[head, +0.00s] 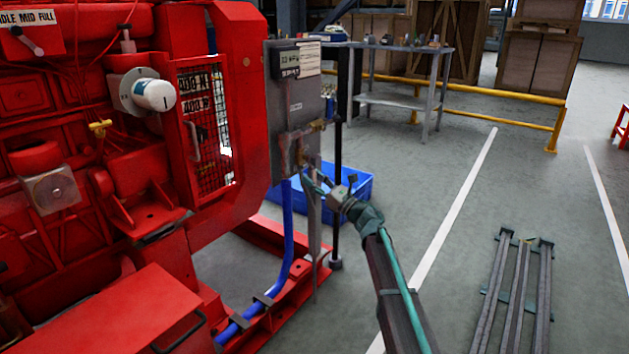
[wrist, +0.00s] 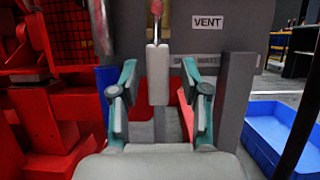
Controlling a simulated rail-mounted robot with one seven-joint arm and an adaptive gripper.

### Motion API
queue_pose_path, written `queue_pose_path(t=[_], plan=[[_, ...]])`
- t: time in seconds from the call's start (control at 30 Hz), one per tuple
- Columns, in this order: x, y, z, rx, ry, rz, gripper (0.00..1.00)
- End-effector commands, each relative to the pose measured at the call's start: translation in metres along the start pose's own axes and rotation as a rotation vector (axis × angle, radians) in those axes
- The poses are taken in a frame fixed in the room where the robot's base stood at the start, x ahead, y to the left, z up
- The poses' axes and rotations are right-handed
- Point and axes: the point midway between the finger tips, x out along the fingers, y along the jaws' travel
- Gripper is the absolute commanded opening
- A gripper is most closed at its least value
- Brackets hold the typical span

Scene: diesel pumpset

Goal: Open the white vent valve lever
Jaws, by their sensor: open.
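In the wrist view the white vent valve lever (wrist: 157,75) hangs straight down from a thin metal stem with a reddish fitting at its top. It lies between the two fingers of my gripper (wrist: 159,92), which are open on either side with a gap to each. A white "VENT" label (wrist: 207,22) sits on the grey panel to the right of the lever. In the head view my gripper (head: 322,187) is at the lower part of the grey panel (head: 298,100), below brass pipe fittings (head: 310,130). The lever is too small to make out clearly there.
The red engine (head: 120,130) with a mesh guard (head: 203,125) stands left of the panel. A blue hose (head: 288,230) runs down from the panel. A blue crate (head: 352,183) sits on the floor behind my gripper. A dark upright post (head: 338,150) stands close by.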

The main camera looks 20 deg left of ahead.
Motion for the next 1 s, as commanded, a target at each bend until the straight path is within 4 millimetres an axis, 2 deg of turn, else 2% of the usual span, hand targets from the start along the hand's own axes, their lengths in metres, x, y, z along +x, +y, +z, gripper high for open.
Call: queue_pose_path(t=[0.23,0.7,0.83,1.0], plan=[[-0.014,0.001,0.000,0.001,0.001,-0.001,0.46],[-0.097,0.001,0.000,0.000,0.001,-0.002,0.46],[-0.112,0.000,0.000,0.000,0.001,-0.001,0.46],[-0.120,0.000,0.000,0.000,0.000,0.000,0.46]])
